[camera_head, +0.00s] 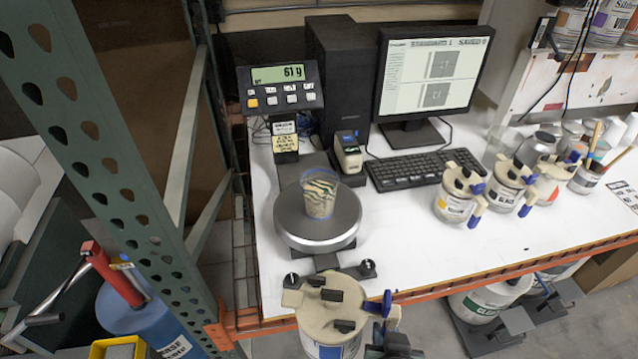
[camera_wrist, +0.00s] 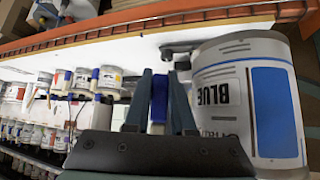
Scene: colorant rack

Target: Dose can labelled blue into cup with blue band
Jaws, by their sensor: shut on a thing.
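The can labelled BLUE (camera_wrist: 250,95), white with a blue panel, fills the right of the wrist view. In the head view its beige lid (camera_head: 325,303) shows at the table's front edge, near the scale; its lower part is cut off. My gripper (camera_wrist: 158,102) is shut on the can's blue handle (camera_wrist: 159,98), beside the can body. A clear cup (camera_head: 320,195) with dark-streaked pale contents and a thin bluish ring stands upright on the round scale plate (camera_head: 318,238), apart from the can. The scale display (camera_head: 278,74) reads 61 g.
Several similar cans stand on the table at right, including a yellow-labelled one (camera_head: 457,195). A keyboard (camera_head: 424,168) and monitor (camera_head: 433,75) are behind. A green rack post (camera_head: 110,150) rises at left. The white tabletop (camera_head: 420,245) is clear right of the scale.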

